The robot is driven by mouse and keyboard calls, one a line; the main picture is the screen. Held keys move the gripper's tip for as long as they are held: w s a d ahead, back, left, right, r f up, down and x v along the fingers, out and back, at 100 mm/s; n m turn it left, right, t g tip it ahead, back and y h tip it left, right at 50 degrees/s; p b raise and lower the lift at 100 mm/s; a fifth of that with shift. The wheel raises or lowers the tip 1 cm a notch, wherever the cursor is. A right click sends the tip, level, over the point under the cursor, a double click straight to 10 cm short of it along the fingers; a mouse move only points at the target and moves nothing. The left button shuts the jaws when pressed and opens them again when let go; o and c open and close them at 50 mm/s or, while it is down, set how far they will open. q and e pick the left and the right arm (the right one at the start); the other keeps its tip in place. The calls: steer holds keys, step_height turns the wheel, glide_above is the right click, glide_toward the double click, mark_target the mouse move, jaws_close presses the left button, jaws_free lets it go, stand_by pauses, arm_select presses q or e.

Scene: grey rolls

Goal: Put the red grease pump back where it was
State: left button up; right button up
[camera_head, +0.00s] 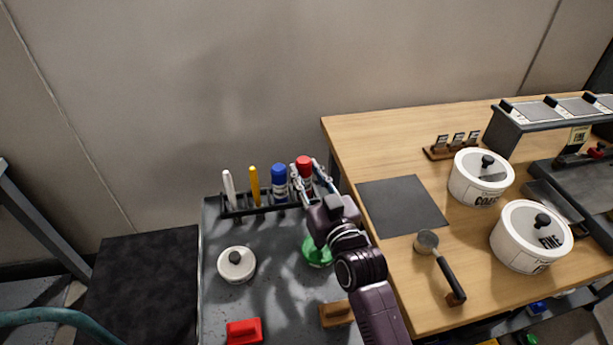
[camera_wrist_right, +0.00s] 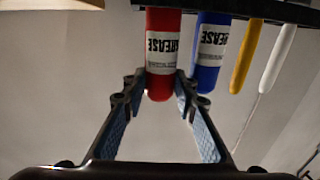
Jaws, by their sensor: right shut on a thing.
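The red grease pump (camera_head: 304,161) stands upright at the right end of a dark rack (camera_head: 238,212) on the grey cart. My right gripper (camera_head: 304,172) is shut on it, with a finger on either side. In the right wrist view, the red pump (camera_wrist_right: 163,52) appears upside down with its white "GREASE" label facing me. Its end is between the fingertips (camera_wrist_right: 161,86), and its other end meets the dark rack bar (camera_wrist_right: 235,9). Whether it is fully seated cannot be told. My left gripper is not in view.
A blue grease pump (camera_head: 279,173) stands close beside the red one, then a yellow tool (camera_head: 254,182) and a white tool (camera_head: 229,186). A lidded white pot (camera_head: 236,265), a green item (camera_head: 316,254) and a red block (camera_head: 244,331) are on the cart. A wooden table (camera_head: 375,145) adjoins at right.

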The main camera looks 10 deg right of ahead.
steer(key=shift+f, duration=0.4)
steer(key=o, duration=0.9)
steer(key=shift+f, duration=0.15)
steer(key=shift+s+r, duration=0.1)
steer(key=shift+r, duration=0.1)
steer(key=shift+s+d+p, duration=0.3)
steer(key=shift+s+p, duration=0.4)
steer(key=shift+s, duration=1.25)
steer(key=shift+s+d+p, duration=0.3)
steer(key=shift+s+p, duration=0.35)
steer(key=shift+s, duration=1.35)
steer(key=shift+s+d+p, duration=0.3)
steer(key=shift+s+p, duration=0.4)
steer(key=shift+s, duration=1.25)
